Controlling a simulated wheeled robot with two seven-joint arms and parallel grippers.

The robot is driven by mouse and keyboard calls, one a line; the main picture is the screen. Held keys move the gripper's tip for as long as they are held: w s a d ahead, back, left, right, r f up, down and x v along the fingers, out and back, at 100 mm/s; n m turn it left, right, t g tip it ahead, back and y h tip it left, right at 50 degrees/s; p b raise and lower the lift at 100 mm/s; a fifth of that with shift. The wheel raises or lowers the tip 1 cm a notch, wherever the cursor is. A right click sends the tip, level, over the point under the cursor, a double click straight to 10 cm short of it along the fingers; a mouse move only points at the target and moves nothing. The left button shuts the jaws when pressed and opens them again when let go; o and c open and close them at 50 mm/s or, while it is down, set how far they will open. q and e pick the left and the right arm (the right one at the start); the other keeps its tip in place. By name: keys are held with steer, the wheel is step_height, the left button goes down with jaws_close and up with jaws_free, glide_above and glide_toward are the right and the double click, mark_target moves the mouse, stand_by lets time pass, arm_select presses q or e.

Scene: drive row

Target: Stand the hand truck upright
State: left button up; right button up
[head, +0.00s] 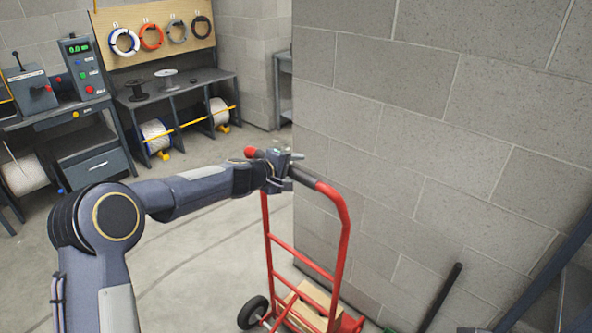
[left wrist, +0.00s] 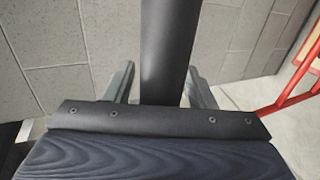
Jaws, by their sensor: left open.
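The red hand truck (head: 346,238) stands beside the block wall in the head view, its crossbar handle at the top and a black wheel at the lower left. Its exact tilt is hard to judge. A cardboard box (head: 309,304) sits low on it. My left gripper (head: 287,168) is at the handle. In the left wrist view the dark handle grip (left wrist: 170,35) runs between the two fingers of my left gripper (left wrist: 160,74), with visible gaps on both sides. The fingers are open. My right gripper is not in view.
The grey block wall (head: 470,130) is close on the right. A dark rod (head: 441,296) leans near its foot. A workbench with cable spools (head: 157,136) and a control box (head: 82,66) stand at the back left. The floor between is clear.

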arm_select(q)
steer(key=b+v, duration=0.2)
steer(key=v, duration=0.5)
steer(key=shift+s, duration=0.15)
steer(key=s+a+r+m+g+y, duration=0.1)
steer(key=s+a+r+m, duration=0.2)
steer(key=s, duration=0.6)
steer(key=s+a+r+m+g, duration=0.1)
steer(key=s+a+m, duration=0.1)
steer(key=s+a, duration=0.5)
steer(key=s+a+f+m+g+y, duration=0.1)
steer(key=s+f, duration=0.2)
steer(key=s, duration=0.6)
steer(key=s+a+f+m+y, duration=0.1)
steer(key=s+f, duration=0.3)
steer(key=s, duration=0.5)
steer(key=s+a+f+m+g+y, duration=0.1)
steer(key=s+a+f+y, duration=0.1)
steer(key=s, duration=0.7)
steer(key=shift+a+f+g, duration=0.3)
steer(key=shift+a+f, duration=0.25)
steer(key=shift+f, duration=0.25)
steer(key=shift+w, duration=0.1)
